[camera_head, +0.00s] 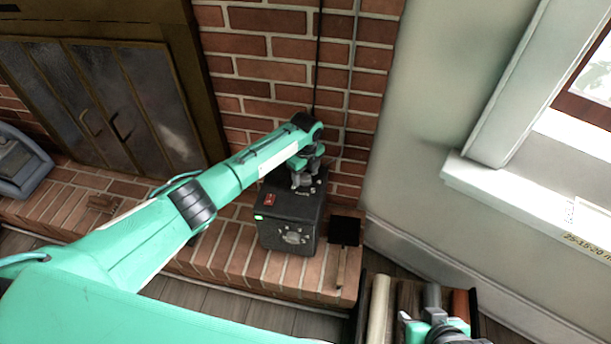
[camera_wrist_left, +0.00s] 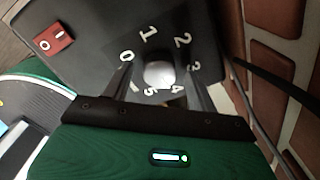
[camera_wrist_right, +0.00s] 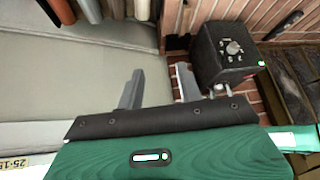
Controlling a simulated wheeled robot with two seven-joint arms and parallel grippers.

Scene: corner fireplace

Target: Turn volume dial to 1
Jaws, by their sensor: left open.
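The volume dial (camera_wrist_left: 159,74) is a pale round knob ringed by white numbers 0 to 5 on a dark panel in the left wrist view. Which number it points to cannot be told. My left gripper (camera_wrist_left: 160,72) is open, with one finger on each side of the knob, near the 0 and the 3; gaps show between fingers and knob. In the head view the left gripper (camera_head: 303,182) is over the top of the black box (camera_head: 275,205), hiding the dial. My right gripper (camera_wrist_right: 158,82) is open and empty in the right wrist view, away from the box.
A red switch (camera_wrist_left: 52,42) sits on the same panel. The box stands on a brick hearth (camera_head: 215,250) against a brick wall (camera_head: 285,70). A dark stand with coloured rolls (camera_head: 378,310) is at the lower right, beside my right gripper. A cable runs up the wall.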

